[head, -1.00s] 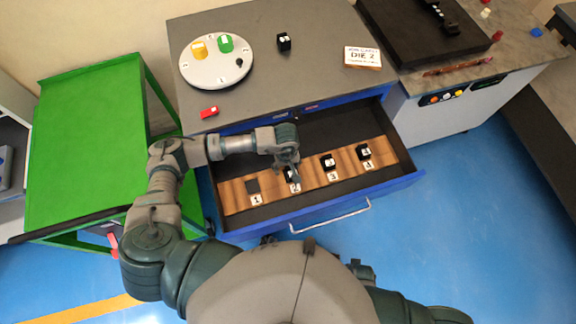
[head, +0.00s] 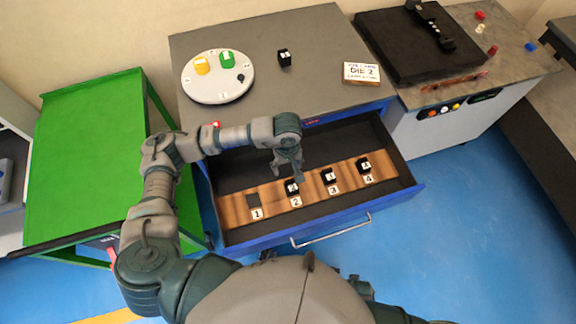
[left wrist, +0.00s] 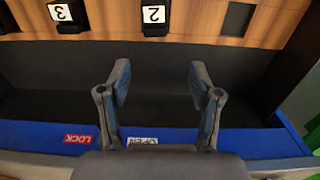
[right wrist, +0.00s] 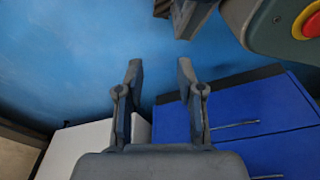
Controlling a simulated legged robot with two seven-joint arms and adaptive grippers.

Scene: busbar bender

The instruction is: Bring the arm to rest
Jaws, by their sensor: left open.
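My left gripper (head: 289,172) is open and empty, pointing down over the open drawer. In the left wrist view the two fingers (left wrist: 158,82) stand apart with nothing between them. They are over the dark drawer floor (left wrist: 60,95), clear of the wooden die rack (left wrist: 205,20). The black die at slot 2 (head: 292,187) sits in the rack just below the gripper in the head view. My right gripper (right wrist: 160,65) is open and empty in the right wrist view, with blue floor behind its fingertips.
Black dies stand at slots 3 (head: 328,176) and 4 (head: 364,164); slot 1 (head: 253,201) is empty. Another black die (head: 285,57) stands on the cabinet top, near a white dial (head: 217,88) and a DIE 2 sign (head: 361,73). A green cart (head: 85,160) stands left.

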